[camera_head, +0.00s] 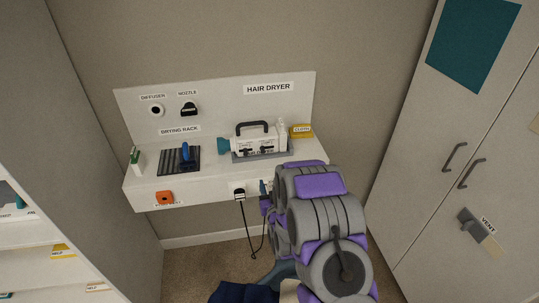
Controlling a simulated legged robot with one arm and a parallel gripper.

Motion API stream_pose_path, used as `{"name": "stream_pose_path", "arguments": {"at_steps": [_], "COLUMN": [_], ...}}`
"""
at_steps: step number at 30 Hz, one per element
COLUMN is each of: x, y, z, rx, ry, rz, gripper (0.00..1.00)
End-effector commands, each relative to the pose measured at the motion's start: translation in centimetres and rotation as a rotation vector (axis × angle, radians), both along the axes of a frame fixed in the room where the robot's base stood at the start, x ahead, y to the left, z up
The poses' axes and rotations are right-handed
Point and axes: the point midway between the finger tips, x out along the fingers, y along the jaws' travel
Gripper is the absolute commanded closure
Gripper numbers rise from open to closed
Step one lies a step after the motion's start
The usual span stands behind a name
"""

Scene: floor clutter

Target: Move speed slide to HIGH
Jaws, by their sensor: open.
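The hair dryer unit (240,144) lies on a grey base on the white shelf, under the HAIR DRYER sign. It has a dark carry handle on top and a teal nozzle at its left end. Small dark controls show on its front face; the speed slide is among them or too small to tell, and its setting cannot be read. My gripper (264,190) is mostly hidden by my arm at the shelf's front edge. A blue finger part shows, below and right of the dryer and apart from it. It is open.
The white shelf (140,195) also holds a drying rack (166,162) with a blue brush, a green-topped bottle (135,158) and a yellow bin (301,130). A black cord (243,225) hangs from the front. Cabinets (450,200) stand right, open shelves (25,235) left.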

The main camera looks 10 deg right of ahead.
Motion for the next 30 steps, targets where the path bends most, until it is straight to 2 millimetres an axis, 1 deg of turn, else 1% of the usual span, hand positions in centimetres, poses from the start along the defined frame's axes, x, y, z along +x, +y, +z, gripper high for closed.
{"name": "stream_pose_path", "arguments": {"at_steps": [3, 7, 15, 30], "x": [0.7, 2.1, 6.4, 13.5], "y": [-0.6, -0.6, -0.5, -0.5], "z": [0.1, -0.1, 0.0, -0.1], "rx": [0.004, 0.004, 0.004, 0.004], "ry": [-0.009, -0.005, -0.008, -0.005], "rz": [-0.003, -0.003, -0.002, -0.002], "gripper": [0.57, 0.57, 0.57, 0.57]}}
